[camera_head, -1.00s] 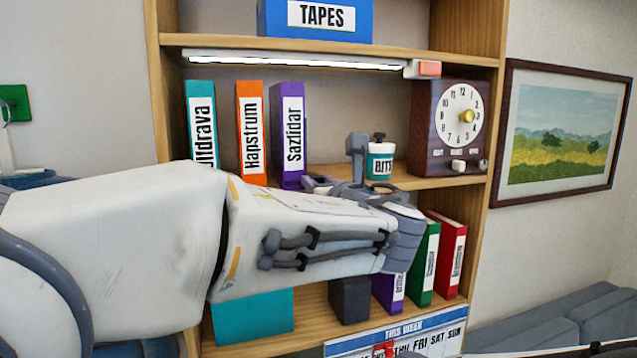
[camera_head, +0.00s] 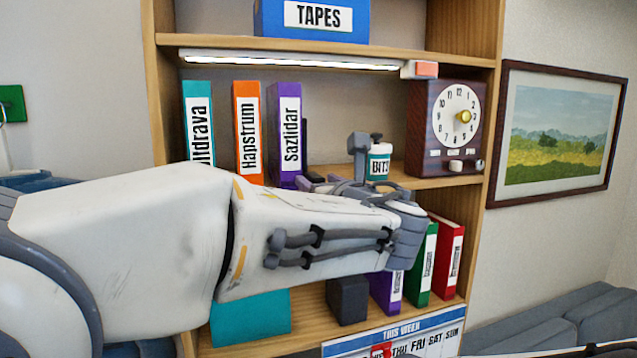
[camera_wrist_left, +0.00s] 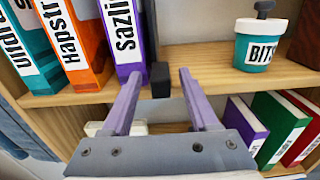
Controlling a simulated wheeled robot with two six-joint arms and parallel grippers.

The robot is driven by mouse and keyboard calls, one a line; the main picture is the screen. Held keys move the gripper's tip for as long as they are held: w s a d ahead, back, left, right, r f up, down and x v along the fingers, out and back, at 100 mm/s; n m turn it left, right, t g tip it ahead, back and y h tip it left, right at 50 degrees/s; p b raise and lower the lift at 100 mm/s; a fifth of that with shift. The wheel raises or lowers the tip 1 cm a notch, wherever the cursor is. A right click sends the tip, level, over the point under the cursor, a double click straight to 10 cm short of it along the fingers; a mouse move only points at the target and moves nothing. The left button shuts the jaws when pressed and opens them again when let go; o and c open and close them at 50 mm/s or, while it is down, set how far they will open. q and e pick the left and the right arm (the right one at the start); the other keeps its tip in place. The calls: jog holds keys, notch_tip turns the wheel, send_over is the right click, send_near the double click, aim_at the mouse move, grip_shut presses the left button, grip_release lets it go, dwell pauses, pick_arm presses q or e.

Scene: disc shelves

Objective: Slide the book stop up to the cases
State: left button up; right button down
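Three cases stand on the middle shelf: teal (camera_head: 199,125), orange Hapstrum (camera_head: 248,130) and purple Sazlidar (camera_head: 285,135). The dark book stop (camera_head: 305,140) shows as a thin upright strip just right of the purple case. In the left wrist view its black block (camera_wrist_left: 160,80) lies between my fingertips; I cannot tell whether it touches the case. My left gripper (camera_wrist_left: 160,73) is open, with its purple fingers on either side of the block and visible gaps. In the head view my left gripper (camera_head: 318,183) is partly hidden by my arm. My right gripper is not in view.
A BITS pot (camera_head: 379,162) and a dark red clock (camera_head: 446,125) stand to the right on the same shelf. The shelf below holds a dark block (camera_head: 347,300) and purple, green and red cases. A blue TAPES box (camera_head: 313,17) is above.

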pick_arm(q)
jog(key=b+v, duration=0.4)
jog(key=v, duration=0.6)
jog(key=shift+s, duration=0.25)
